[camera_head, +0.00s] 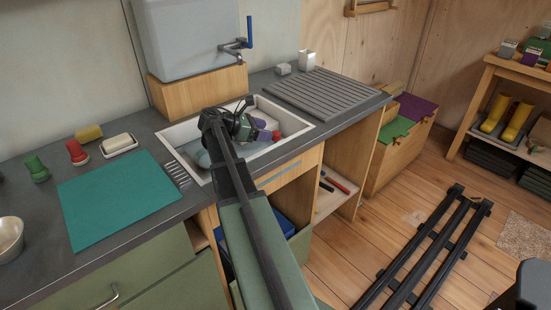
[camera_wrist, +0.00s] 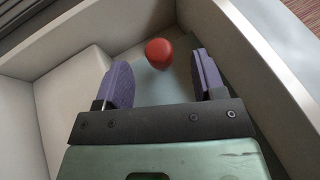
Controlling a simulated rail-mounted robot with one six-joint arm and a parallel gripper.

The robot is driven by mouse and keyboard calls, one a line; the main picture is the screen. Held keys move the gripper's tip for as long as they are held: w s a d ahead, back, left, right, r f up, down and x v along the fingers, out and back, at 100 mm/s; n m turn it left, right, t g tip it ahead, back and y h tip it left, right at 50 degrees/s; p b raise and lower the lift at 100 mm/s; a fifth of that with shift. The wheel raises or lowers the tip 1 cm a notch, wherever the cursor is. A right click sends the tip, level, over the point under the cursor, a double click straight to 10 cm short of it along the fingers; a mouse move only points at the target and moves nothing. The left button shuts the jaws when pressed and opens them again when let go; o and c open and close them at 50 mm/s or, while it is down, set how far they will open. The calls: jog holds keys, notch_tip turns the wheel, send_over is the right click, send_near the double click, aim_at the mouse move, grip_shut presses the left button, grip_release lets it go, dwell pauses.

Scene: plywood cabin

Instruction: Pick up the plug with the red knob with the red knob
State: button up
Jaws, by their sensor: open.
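The red knob (camera_wrist: 158,52) shows in the wrist view inside the sink, ahead of my gripper (camera_wrist: 160,62) and about midway between its two purple pads. The pads stand apart with nothing between them that I can see held. A pale bluish surface lies below the knob; I cannot tell whether it is part of the plug. In the head view the red knob (camera_head: 276,135) shows at the right of my gripper (camera_head: 262,133), which is down in the white sink (camera_head: 298,122). My arm hides part of the sink.
The sink walls rise close around my gripper. A grey tank with a blue-handled tap (camera_head: 249,32) stands behind. A ribbed drainboard (camera_head: 327,92) is at the right. A teal mat (camera_head: 115,198), a soap dish (camera_head: 119,145), and red (camera_head: 76,153) and green (camera_head: 36,168) objects are left.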

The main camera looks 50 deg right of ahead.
aim_at(276, 133)
jog(key=b+x, duration=0.1)
jog(key=x, duration=0.1)
jog(key=b+x, duration=0.1)
jog(key=x, duration=0.2)
jog(key=shift+w+f, duration=0.15)
jog(key=shift+f, duration=0.2)
jog(key=shift+d, duration=0.15)
jog(key=shift+r, duration=0.1)
grip_shut()
